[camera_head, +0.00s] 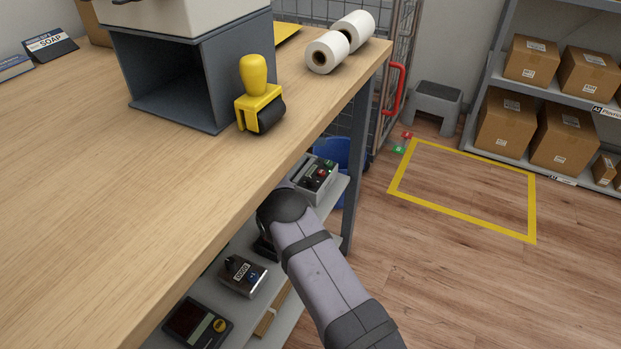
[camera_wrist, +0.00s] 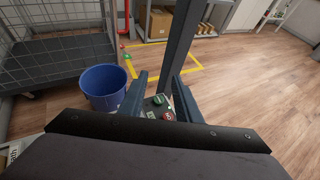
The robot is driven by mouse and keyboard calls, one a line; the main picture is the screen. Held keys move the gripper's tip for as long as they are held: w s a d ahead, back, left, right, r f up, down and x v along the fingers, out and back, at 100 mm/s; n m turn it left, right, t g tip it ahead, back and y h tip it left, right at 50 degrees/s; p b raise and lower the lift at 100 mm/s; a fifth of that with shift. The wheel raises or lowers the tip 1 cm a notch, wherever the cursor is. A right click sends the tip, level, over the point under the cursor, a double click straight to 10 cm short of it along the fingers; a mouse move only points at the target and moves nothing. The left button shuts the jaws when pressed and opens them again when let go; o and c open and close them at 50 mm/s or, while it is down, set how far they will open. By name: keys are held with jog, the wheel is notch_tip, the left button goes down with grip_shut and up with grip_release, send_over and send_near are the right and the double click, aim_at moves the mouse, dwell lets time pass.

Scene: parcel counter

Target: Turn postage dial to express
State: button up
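My gripper (camera_wrist: 160,80) shows in the wrist view with its two dark blue fingers spread apart and nothing gripped between them. A grey control box (camera_wrist: 152,103) with a green and a red control lies below and between the fingers. The same box (camera_head: 316,178) sits at the far end of the lower shelf in the head view, just beyond my wrist. A second grey box (camera_head: 243,276) with a dark top part and a small label sits nearer on that shelf. I cannot tell which control is the postage dial, nor its setting. My fingers are hidden in the head view.
The wooden counter (camera_head: 150,180) overhangs the shelf, with a yellow stamp (camera_head: 259,95) near its edge. A dark device with a yellow button (camera_head: 197,325) lies at the shelf's near end. A table leg (camera_wrist: 180,50) stands just beyond my fingers. A blue bin (camera_wrist: 103,88) is at left.

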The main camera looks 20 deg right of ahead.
jog(key=w+d+n+t+y+b, duration=0.2)
jog(key=w+n+t+y, duration=0.3)
jog(key=w, duration=0.3)
jog(key=w+d+n+t+y+b, duration=0.3)
jog(key=w+n+t, duration=0.2)
jog(key=w+n, duration=0.15)
jog(key=s+a+r+n+g+y+b, duration=0.2)
jog(key=s+a+n+y+b, duration=0.45)
jog(key=s+n+y, duration=0.95)
jog(key=n+t+h+p, duration=0.4)
jog(key=n+p, duration=0.8)
jog(key=n, duration=1.7)
send_near(315, 183)
jog(key=shift+t+y, duration=0.3)
jog(key=shift+t, duration=0.2)
jog(key=w, duration=0.1)
jog(key=w+a, duration=0.1)
jog(key=w+f, duration=0.1)
jog(key=shift+w+a, duration=0.35)
jog(key=shift+w, duration=0.05)
jog(key=shift+b+x, duration=1.1)
jog(key=shift+x, duration=2.55)
